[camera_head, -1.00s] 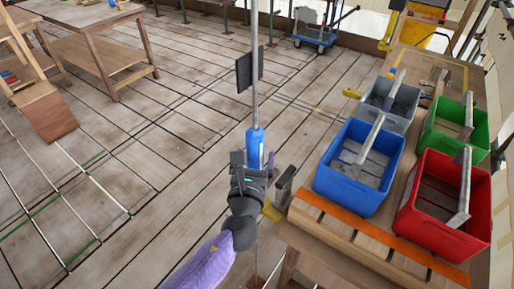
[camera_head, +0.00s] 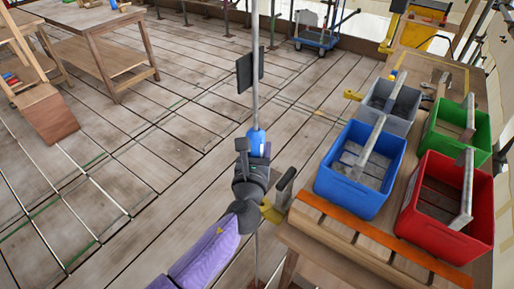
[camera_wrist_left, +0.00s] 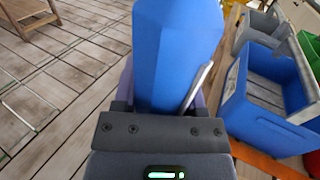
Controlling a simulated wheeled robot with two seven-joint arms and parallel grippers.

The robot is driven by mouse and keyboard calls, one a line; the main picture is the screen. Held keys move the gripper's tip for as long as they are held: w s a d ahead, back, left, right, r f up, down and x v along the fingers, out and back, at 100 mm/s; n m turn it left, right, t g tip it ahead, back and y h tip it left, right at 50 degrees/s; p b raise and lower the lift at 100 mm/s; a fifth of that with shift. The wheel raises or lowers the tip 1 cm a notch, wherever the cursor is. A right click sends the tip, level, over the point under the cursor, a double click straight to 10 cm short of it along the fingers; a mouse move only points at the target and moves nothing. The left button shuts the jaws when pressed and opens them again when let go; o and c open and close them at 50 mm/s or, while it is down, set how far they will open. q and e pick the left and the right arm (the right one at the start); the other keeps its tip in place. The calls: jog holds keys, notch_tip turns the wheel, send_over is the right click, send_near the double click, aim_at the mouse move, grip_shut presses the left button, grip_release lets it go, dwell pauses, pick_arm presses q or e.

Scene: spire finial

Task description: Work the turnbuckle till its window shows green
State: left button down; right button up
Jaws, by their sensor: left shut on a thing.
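The turnbuckle (camera_head: 256,143) is a blue body on a thin upright metal rod (camera_head: 256,95) in the middle of the head view. My left gripper (camera_head: 254,160) is shut on its lower part, with the arm coming from below. In the left wrist view the blue faceted body (camera_wrist_left: 175,50) fills the top middle, right against the gripper (camera_wrist_left: 160,125). A thin pale strip (camera_wrist_left: 197,88) shows along its right side. I cannot make out the window's colour. My right gripper is not in view.
A dark flat plate (camera_head: 250,70) is on the rod above the turnbuckle. To the right a wooden bench (camera_head: 330,247) carries blue (camera_head: 345,190), red (camera_head: 425,225), green (camera_head: 440,145) and grey (camera_head: 405,105) bins. A yellow clamp-like part (camera_head: 272,211) juts beside my wrist.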

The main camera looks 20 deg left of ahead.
pick_arm(q)
jog(key=shift+n+y, duration=0.4)
jog(key=shift+y, duration=0.2)
